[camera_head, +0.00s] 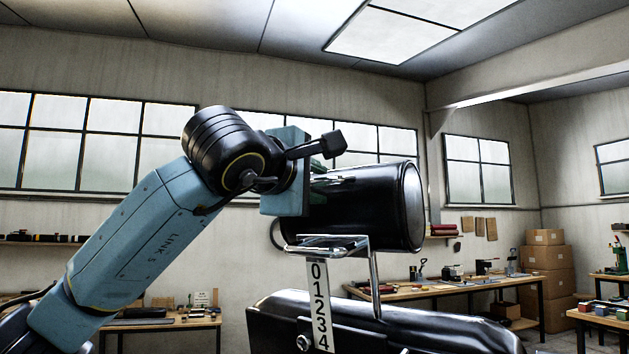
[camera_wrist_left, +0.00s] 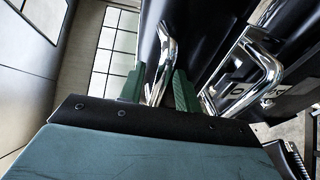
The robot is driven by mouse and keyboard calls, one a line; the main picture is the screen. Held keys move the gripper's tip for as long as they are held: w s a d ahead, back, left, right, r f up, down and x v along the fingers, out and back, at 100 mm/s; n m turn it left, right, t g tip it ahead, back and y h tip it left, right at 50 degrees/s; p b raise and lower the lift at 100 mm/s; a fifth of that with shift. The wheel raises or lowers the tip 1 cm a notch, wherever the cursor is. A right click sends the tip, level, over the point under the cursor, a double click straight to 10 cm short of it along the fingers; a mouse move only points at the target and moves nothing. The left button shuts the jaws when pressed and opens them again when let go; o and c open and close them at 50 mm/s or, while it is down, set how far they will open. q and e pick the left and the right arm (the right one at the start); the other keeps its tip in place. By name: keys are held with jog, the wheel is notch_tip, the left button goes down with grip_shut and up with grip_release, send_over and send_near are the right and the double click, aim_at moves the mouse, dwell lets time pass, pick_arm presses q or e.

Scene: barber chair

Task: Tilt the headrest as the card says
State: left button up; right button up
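The headrest (camera_head: 400,207) is a glossy black cylinder above the dark chair back (camera_head: 400,328), borne by chrome brackets (camera_head: 372,275). A white strip (camera_head: 320,305) numbered 0 to 4 hangs below it; no pointer can be made out. My left gripper (camera_head: 322,178) is at the headrest's upper left side. In the left wrist view its green fingers (camera_wrist_left: 158,92) stand close on both sides of a chrome handle bar (camera_wrist_left: 165,45) and appear shut on it. The headrest's left end is partly hidden by my gripper. The card is not identifiable. My right gripper is out of view.
A workbench (camera_head: 450,288) with tools stands behind at the right, near stacked cardboard boxes (camera_head: 545,262). Another bench (camera_head: 165,323) is at the left. In the left wrist view the chrome bracket (camera_wrist_left: 262,62) is close to the right of my fingers.

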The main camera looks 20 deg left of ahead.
aim_at(332, 172)
pick_arm(q)
grip_shut()
jog(key=r+g+p, duration=0.1)
jog(key=p, duration=0.1)
jog(key=w+r+g+p, duration=0.1)
jog(key=p, duration=0.2)
jog(key=r+p, duration=0.2)
jog(key=p, duration=0.1)
jog(key=shift+w+d+m+g+y, duration=0.3)
jog(key=shift+w+d+g+y, duration=0.05)
jog(key=shift+g+y, duration=0.05)
jog(key=shift+w+d+r+p, duration=0.2)
jog(key=shift+w+r+p, duration=0.2)
jog(key=shift+w, duration=0.15)
jog(key=shift+r, duration=0.1)
